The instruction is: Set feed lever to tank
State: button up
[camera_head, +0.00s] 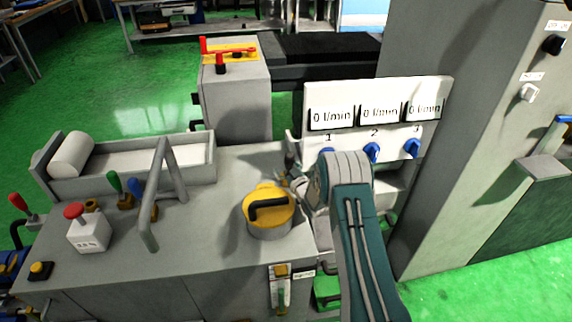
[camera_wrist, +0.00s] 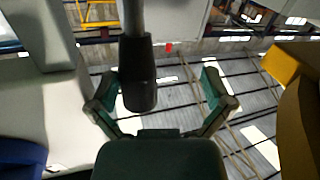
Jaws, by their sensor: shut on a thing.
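My gripper (camera_wrist: 160,80) shows in the wrist view with its two fingers on either side of a lever with a black grip (camera_wrist: 140,75) on a grey rod. I take it as shut on this lever, which I read as the feed lever. In the head view, my gripper (camera_head: 292,178) is beside the yellow round cap (camera_head: 268,194), left of the flow panel. My own arm partly covers it there, and the lever cannot be made out clearly. No tank marking can be read in either view.
The flow panel (camera_head: 345,140) with blue knobs, one of them blue knob 2 (camera_head: 372,151), stands behind my arm. Close to my gripper in the wrist view are a yellow-brown part (camera_wrist: 284,68) at right and a blue part (camera_wrist: 20,155) at lower left.

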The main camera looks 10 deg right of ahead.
jog(key=shift+w+d+r+h, duration=0.3)
jog(key=shift+w+d, duration=0.15)
jog(key=shift+d, duration=0.2)
jog(key=shift+c, duration=1.2)
jog(key=shift+s+a+f, duration=0.15)
jog(key=shift+s+f, duration=0.15)
jog(key=shift+f, duration=0.25)
jog(key=shift+s+f, duration=0.15)
jog(key=shift+s, duration=0.25)
jog(key=shift+c, duration=0.6)
jog(key=shift+s+d+f, duration=0.1)
jog(key=shift+s+d, duration=0.35)
jog(key=shift+d, duration=0.1)
jog(key=shift+s+r, duration=0.2)
jog(key=shift+s, duration=0.2)
jog(key=shift+s+r, duration=0.2)
jog(key=shift+s, duration=0.3)
jog(key=shift+s+r, duration=0.2)
jog(key=shift+s, duration=0.3)
send_near(289, 166)
jog(key=shift+s+r, duration=0.85)
jog(key=shift+r, duration=0.15)
jog(key=shift+d, duration=0.15)
jog(key=shift+s, duration=0.1)
jog(key=v, duration=1.1)
jog(key=shift+s+d, duration=0.3)
jog(key=shift+s, duration=0.05)
